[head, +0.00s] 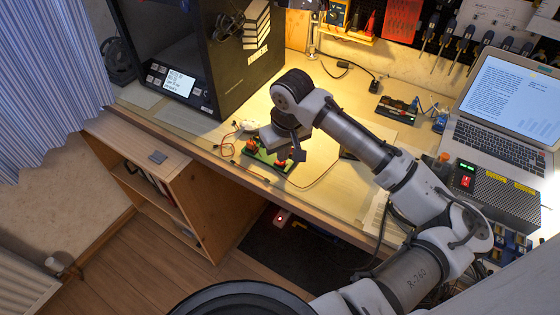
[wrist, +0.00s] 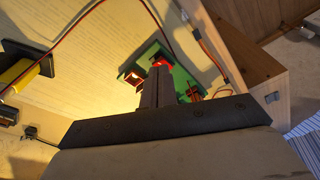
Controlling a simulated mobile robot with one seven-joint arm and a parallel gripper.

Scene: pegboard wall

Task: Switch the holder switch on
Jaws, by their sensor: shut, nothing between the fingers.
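A green board (head: 268,156) with red and orange parts lies near the front edge of the wooden table, under my gripper (head: 294,153). The green board also shows in the wrist view (wrist: 183,80). A small red part that looks like a switch (wrist: 133,78) sits at the board's left side there, lit brightly. My gripper (wrist: 157,72) is shut and empty, with its fingers over the board beside another red part (wrist: 162,61). I cannot tell whether the fingertips touch it. I cannot read any switch position, and the fingers hide part of the board.
Thin red and black wires (wrist: 85,10) run across the table by the board. A black printer-like box (head: 215,60) stands behind left. A laptop (head: 505,95) and a power supply (head: 490,190) with a red switch stand right. The table's front edge is close to the board.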

